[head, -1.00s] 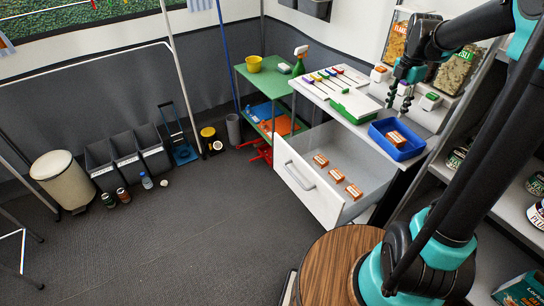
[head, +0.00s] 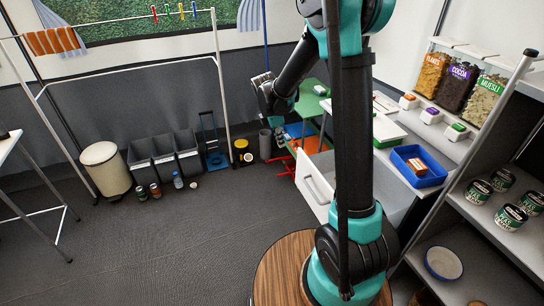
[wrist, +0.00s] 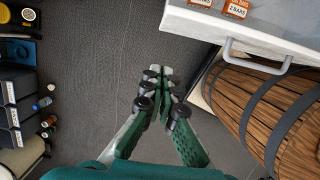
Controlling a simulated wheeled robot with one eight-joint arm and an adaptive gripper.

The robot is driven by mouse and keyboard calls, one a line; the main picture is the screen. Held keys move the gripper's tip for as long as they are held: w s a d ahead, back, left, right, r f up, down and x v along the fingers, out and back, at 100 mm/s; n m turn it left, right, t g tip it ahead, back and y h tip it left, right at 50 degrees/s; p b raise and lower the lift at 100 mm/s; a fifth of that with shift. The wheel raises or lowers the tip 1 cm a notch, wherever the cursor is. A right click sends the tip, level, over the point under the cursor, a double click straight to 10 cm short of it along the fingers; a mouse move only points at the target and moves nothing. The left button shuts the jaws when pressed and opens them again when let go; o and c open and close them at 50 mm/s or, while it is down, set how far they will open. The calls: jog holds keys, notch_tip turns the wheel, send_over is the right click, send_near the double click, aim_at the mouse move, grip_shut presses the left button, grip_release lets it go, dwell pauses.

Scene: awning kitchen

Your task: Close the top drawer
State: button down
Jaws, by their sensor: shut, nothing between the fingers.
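The top drawer is pulled out. Its white front (head: 314,187) shows in the head view left of my arm, which hides much of the rest. In the wrist view the drawer front (wrist: 235,38) is at the upper right, with its grey bar handle (wrist: 262,68) on its outer face. Small orange-and-white bar boxes (wrist: 236,9) lie inside. My gripper (wrist: 159,72) is shut and empty. It hangs over the floor, outside the drawer, apart from the handle and to its left in the wrist view.
The counter above the drawer holds a blue tray (head: 398,160) with an orange box (head: 416,167). A green-topped cart (head: 312,96) stands behind the drawer. Dark bins (head: 163,158) and a cream trash can (head: 106,169) line the wall.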

jog(key=w+d+f, duration=0.2)
jog(key=d+f, duration=0.3)
jog(key=f, duration=0.4)
jog(key=shift+d+f, duration=0.35)
jog(key=shift+d, duration=0.05)
jog(key=shift+d, duration=0.1)
jog(key=w+d, duration=0.4)
jog(key=d, duration=0.8)
jog(key=w+d, duration=0.4)
jog(key=d, duration=0.8)
jog(key=shift+d, duration=0.25)
jog(key=shift+w+d, duration=0.1)
